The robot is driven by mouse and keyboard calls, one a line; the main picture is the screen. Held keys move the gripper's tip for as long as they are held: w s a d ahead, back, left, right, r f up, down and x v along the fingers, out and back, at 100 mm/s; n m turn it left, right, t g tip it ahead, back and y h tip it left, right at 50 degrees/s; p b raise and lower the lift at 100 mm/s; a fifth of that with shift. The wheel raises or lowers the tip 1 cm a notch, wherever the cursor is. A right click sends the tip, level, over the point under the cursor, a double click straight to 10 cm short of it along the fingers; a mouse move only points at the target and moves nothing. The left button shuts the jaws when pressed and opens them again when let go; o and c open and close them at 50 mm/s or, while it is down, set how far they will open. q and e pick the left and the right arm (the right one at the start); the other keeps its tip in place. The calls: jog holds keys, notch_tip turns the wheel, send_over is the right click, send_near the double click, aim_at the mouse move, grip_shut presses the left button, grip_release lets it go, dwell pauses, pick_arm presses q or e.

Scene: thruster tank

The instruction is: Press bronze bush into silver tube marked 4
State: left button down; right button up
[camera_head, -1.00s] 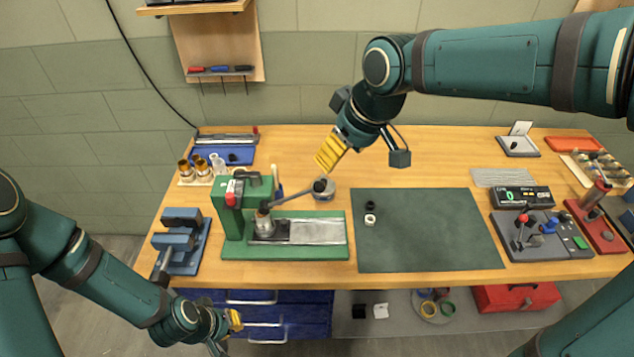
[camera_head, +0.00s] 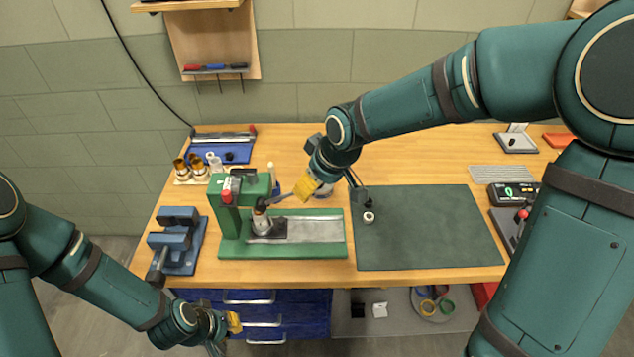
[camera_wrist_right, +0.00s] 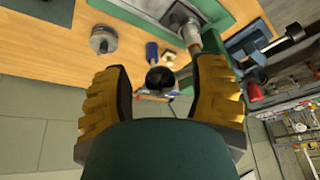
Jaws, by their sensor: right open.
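The green press (camera_head: 228,222) stands at the left of the bench. Under its ram stands a silver tube (camera_head: 262,224) with a brownish top, perhaps the bronze bush; no number is readable. The press lever (camera_head: 283,197) reaches right, and its end is hidden by my right gripper (camera_head: 306,185). In the right wrist view this gripper (camera_wrist_right: 160,100) is open, and a black round knob (camera_wrist_right: 160,78) shows between its yellow fingers; I cannot tell if they touch it. My left gripper (camera_head: 234,322) hangs below the bench front; its opening is unclear.
A blue vise (camera_head: 178,240) stands left of the press. Behind it is a rack with bronze-coloured pieces (camera_head: 190,168). A dark green mat (camera_head: 430,232) with small black and white rings (camera_head: 369,217) lies right of the press. A round tin (camera_wrist_right: 103,39) stands behind the lever.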

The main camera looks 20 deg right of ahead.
grip_shut()
jog(key=shift+a+r+p, duration=0.15)
jog(key=shift+r+p, duration=0.2)
dwell(0.4)
jog(key=shift+w+a+r+g+h+p, duration=0.1)
jog(key=shift+a+r+g+h+p, duration=0.3)
jog(key=shift+r+h+p, duration=0.35)
jog(key=a+r+h+p, duration=0.1)
jog(key=w+a+r+h+p, duration=0.1)
jog(key=a+h, duration=0.1)
jog(key=a+r+g+h+p, duration=0.1)
jog(key=a+r, duration=0.1)
jog(key=shift+w+a+n, duration=0.2)
jog(key=shift+w+n, duration=0.05)
jog(key=shift+n, duration=0.15)
jog(key=shift+w+a+r, duration=0.2)
jog(key=shift+a, duration=0.35)
jog(key=shift+w+a+r, duration=0.15)
jog(key=shift+a, duration=0.4)
jog(key=shift+w+a+r, duration=0.2)
jog(key=shift+a, duration=0.35)
